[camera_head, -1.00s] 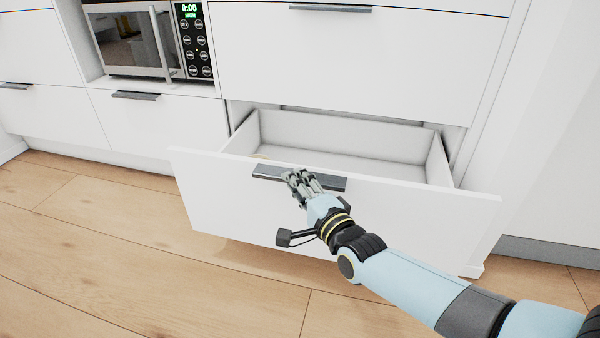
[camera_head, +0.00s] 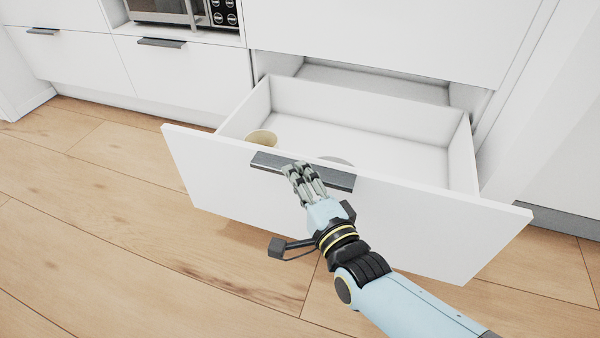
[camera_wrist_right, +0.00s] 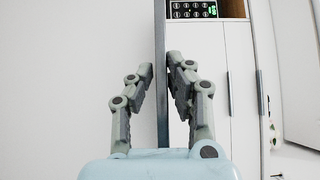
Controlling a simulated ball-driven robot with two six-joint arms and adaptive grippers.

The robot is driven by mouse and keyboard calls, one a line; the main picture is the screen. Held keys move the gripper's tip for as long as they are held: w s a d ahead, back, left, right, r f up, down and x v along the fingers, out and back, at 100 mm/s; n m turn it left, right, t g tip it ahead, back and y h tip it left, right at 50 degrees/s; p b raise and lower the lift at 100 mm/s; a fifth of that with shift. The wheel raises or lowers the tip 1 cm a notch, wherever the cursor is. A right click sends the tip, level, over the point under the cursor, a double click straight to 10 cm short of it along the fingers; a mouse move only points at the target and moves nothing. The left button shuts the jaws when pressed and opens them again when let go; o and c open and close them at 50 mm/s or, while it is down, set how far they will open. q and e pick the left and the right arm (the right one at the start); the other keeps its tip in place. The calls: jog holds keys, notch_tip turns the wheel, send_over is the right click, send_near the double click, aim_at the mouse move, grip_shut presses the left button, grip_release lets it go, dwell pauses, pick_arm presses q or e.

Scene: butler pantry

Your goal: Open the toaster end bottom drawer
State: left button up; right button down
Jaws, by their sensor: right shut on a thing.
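The white bottom drawer (camera_head: 420,220) is pulled well out of the cabinet, its inside open to view. Its dark bar handle (camera_head: 335,180) runs along the top of the front panel. My right gripper (camera_head: 298,168) is at the handle's middle, shut on it. In the right wrist view the fingers of my right gripper (camera_wrist_right: 160,75) stand on either side of the handle (camera_wrist_right: 160,45), which looks like a thin dark upright bar there. My left gripper is not in view.
A tan cup-like object (camera_head: 262,138) and a partly hidden grey round item (camera_head: 336,161) lie inside the drawer. A microwave (camera_head: 175,10) sits in a niche at upper left, above a closed drawer (camera_head: 185,75). The wooden floor (camera_head: 120,220) in front is clear.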

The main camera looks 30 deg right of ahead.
jog(key=shift+s+f, duration=0.15)
jog(key=shift+f, duration=0.2)
jog(key=c, duration=1.4)
grip_release()
jog(key=shift+o, duration=0.8)
jog(key=shift+r, duration=0.15)
jog(key=s, duration=1.1)
jog(key=shift+s+a, duration=0.4)
jog(key=shift+a, duration=0.05)
jog(key=shift+s, duration=0.1)
